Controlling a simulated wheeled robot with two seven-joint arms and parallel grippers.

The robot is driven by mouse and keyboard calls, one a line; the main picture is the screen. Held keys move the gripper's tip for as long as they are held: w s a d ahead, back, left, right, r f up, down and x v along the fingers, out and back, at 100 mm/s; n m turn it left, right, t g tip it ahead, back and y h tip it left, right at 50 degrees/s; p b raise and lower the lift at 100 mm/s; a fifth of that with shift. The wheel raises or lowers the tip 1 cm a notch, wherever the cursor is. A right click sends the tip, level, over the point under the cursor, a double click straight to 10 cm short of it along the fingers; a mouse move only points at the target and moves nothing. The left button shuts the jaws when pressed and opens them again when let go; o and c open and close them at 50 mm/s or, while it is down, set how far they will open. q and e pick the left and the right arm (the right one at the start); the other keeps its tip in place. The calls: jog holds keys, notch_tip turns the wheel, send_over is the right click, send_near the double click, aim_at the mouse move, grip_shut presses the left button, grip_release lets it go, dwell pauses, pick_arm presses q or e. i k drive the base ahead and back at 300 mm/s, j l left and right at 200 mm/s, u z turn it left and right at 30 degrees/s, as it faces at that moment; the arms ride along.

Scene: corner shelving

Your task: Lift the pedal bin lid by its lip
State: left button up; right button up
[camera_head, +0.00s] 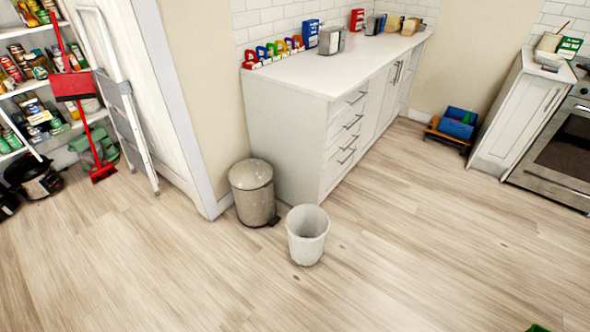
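The pedal bin (257,205) is a grey-beige cylinder standing upright on the floor, against the wall corner and beside the end of the white counter. Its domed lid (250,174) appears shut. A small dark pedal (273,221) sticks out at its base on the right. The lip of the lid is too small to make out clearly. Neither of my grippers is in view.
An open white waste basket (307,236) stands on the floor just right and in front of the pedal bin. The white counter (300,130) is behind. A stepladder (122,105) and red broom (75,88) lean at left. The front floor (200,285) is clear.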

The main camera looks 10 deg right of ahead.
aim_at(250, 173)
jog(key=i+j+z, duration=0.15)
jog(key=i, duration=0.3)
jog(key=i+j+z, duration=0.1)
jog(key=i+j, duration=0.15)
jog(key=i, duration=0.2)
jog(key=i+j+z, duration=0.15)
jog(key=i, duration=0.25)
jog(key=j, duration=0.1)
